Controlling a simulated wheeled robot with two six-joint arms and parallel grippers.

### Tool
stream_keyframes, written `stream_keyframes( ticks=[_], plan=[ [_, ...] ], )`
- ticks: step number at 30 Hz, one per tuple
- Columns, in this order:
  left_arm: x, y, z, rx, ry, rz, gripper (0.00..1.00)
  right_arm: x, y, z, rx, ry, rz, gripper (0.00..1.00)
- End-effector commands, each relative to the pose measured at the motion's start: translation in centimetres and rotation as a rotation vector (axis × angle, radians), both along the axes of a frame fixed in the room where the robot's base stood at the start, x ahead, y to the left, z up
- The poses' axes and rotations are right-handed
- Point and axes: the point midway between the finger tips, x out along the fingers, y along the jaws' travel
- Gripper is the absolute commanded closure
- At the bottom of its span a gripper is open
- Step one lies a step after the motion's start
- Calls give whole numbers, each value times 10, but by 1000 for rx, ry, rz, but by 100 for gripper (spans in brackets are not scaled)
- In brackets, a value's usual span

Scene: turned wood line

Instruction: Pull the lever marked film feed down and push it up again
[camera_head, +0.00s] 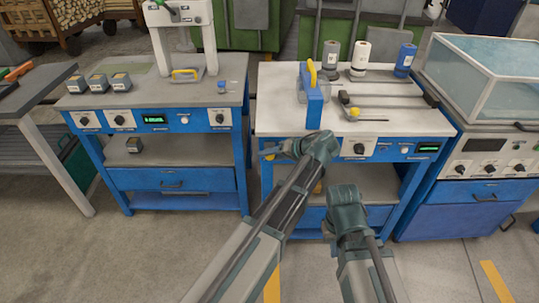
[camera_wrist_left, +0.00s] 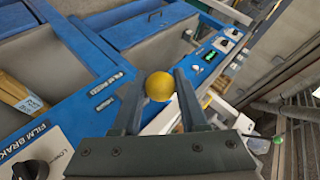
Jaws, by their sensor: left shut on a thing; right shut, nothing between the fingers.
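In the head view my left gripper (camera_head: 270,152) is at the front panel of the right-hand blue bench, near its left corner. In the left wrist view my left gripper (camera_wrist_left: 160,103) is shut on a round yellow knob (camera_wrist_left: 160,86), with a finger on each side. The knob stands in front of the blue panel (camera_wrist_left: 75,107), where a white label (camera_wrist_left: 104,88) ending in FEED shows beside it. The lever's shaft is hidden, so its angle cannot be told. My right gripper (camera_head: 347,200) is held low in front of the bench, away from the panel; its fingers are hardly visible.
The panel also bears a FILM BRAKE dial (camera_wrist_left: 32,170). On the bench top (camera_head: 278,100) stand a blue device with a yellow handle (camera_head: 311,97) and several rolls, one of them blue (camera_head: 404,60). A second blue bench (camera_head: 170,185) stands left, a glass-topped cabinet (camera_head: 495,80) right.

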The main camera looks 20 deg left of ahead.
Motion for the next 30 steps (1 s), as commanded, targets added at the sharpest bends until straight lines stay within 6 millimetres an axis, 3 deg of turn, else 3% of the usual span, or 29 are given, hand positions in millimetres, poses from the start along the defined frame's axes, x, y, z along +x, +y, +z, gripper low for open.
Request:
stream_keyframes(
  ticks=[20, 21, 25, 30],
  plan=[
    [9, 1, 7, 6, -13, -4, 100, 0, 0, 6, 0, 0, 0, 100],
    [9, 1, 7, 5, -13, -4, 50, 0, 0, 6, 0, 0, 0, 100],
    [8, 1, 7, 6, -13, -4, 30, 0, 0, 6, 0, 0, 0, 100],
    [6, 1, 6, 4, -11, -3, 30, 0, 0, 5, 0, 0, 0, 100]
  ],
)
